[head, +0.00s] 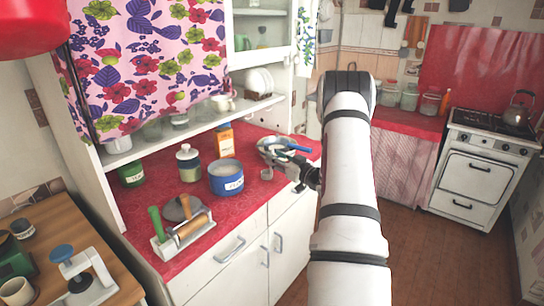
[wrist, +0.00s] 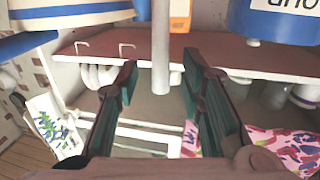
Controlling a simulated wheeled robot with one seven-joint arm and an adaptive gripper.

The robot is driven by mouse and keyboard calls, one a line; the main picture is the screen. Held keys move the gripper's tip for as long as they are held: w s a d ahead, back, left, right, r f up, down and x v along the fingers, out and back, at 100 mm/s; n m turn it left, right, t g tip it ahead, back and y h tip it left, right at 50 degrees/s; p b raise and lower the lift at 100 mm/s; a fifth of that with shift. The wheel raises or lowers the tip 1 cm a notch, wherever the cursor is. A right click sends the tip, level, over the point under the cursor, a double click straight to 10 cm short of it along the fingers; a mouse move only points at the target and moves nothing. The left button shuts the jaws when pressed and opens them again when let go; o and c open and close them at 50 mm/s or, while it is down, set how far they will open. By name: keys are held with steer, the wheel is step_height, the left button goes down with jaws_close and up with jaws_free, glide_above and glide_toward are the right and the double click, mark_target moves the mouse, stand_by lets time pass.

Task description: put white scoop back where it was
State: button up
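My gripper (head: 287,172) reaches over the front edge of the red counter, just right of the blue pot. In the wrist view, which is upside down, its two dark fingers (wrist: 158,70) stand apart. A pale grey-white rod (wrist: 161,50) lies in the gap between them, with clear space on both sides. It may be the scoop's handle; I cannot tell for sure. A small whitish piece (head: 266,174) shows at the fingertips in the head view, likely the white scoop. Its full shape is too small to make out.
The blue pot (head: 226,180) stands left of my gripper, and a bowl (head: 268,142) with a blue-handled tool (head: 291,146) is behind it.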

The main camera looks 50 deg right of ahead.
steer(key=s+a, duration=0.1)
steer(key=s, duration=0.8)
steer(key=w+a+r+g+h, duration=0.25)
steer(key=w+a+r, duration=0.35)
steer(key=w+r, duration=0.4)
steer(key=s+a+r+g, duration=0.35)
steer(key=a+r, duration=0.55)
steer(key=a, duration=0.3)
steer(key=s+a+n+g+y, duration=0.1)
steer(key=s+a+g+y, duration=0.3)
steer(key=s+a, duration=2.1)
steer(key=shift+a+g+y, duration=0.35)
steer(key=shift+a+g, duration=0.85)
